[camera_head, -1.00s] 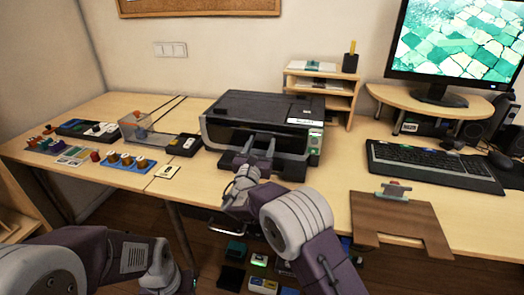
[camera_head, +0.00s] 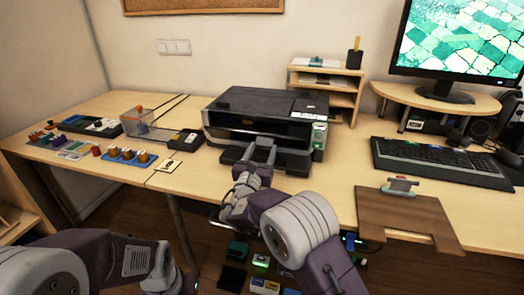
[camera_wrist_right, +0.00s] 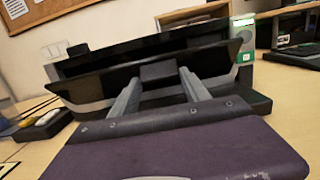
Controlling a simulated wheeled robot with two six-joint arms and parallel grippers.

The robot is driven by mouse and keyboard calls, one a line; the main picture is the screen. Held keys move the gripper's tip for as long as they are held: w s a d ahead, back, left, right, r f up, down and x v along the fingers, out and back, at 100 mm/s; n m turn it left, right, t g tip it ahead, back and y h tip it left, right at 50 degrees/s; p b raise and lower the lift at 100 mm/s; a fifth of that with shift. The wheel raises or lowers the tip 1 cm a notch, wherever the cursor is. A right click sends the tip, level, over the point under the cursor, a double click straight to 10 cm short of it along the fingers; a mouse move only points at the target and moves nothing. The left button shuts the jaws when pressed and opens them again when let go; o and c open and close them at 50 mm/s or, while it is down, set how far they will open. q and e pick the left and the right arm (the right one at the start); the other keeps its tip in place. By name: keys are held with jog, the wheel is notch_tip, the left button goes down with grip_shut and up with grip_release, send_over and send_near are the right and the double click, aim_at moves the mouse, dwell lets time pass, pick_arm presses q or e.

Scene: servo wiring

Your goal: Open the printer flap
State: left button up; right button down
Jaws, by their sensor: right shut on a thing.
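The black and grey printer (camera_head: 264,101) stands on the desk in the middle of the head view. Its dark front flap (camera_wrist_right: 90,86) leans outward at the top in the right wrist view, with a dark gap above it. My right gripper (camera_head: 261,150) is at the printer's front, its grey fingers reaching the flap. In the right wrist view the fingers (camera_wrist_right: 158,88) are shut on a small dark handle (camera_wrist_right: 158,72) in the middle of the flap. My left arm shows at the lower left of the head view; its fingertips are out of frame.
A clear bin (camera_head: 142,122) and a black box (camera_head: 186,139) stand left of the printer. Small shelves (camera_head: 328,91) stand behind it at right. Bare desk lies in front of the printer.

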jog(key=shift+d+f, duration=0.1)
jog(key=shift+f, duration=0.35)
jog(key=c, duration=0.9)
grip_release()
jog(key=o, duration=0.4)
jog(key=shift+w+f, duration=0.1)
jog(key=shift+w, duration=0.2)
jog(key=shift+r, duration=0.2)
jog(key=shift+s, duration=0.35)
jog(key=p+v, duration=0.2)
jog(key=v, duration=0.6)
jog(key=shift+s, duration=0.3)
jog(key=shift+c, duration=0.4)
